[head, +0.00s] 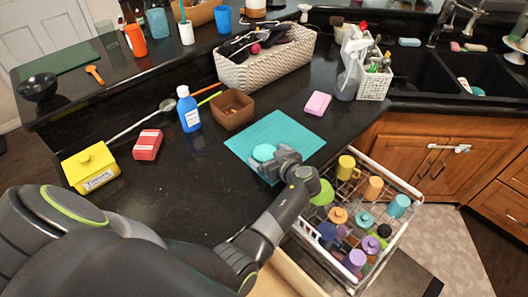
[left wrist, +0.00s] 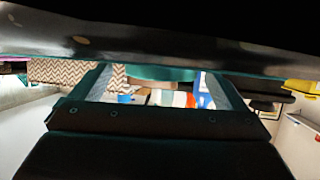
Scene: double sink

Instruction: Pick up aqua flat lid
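The aqua flat lid (head: 264,152) is a small round piece at the teal mat (head: 290,127) on the dark counter. My left gripper (head: 272,162) is low over the mat's near edge, with its fingertips at the lid. In the left wrist view, the lid (left wrist: 160,73) shows as a teal curved edge between the ends of the two spread fingers of my left gripper (left wrist: 158,80). A small gap shows at the lid's left side, so the fingers look open around it. My right gripper is in neither view.
A dish rack (head: 388,238) with several coloured cups stands right of my left arm. A pink sponge (head: 318,103), brown box (head: 232,109), blue bottle (head: 188,110) and woven basket (head: 268,66) stand beyond.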

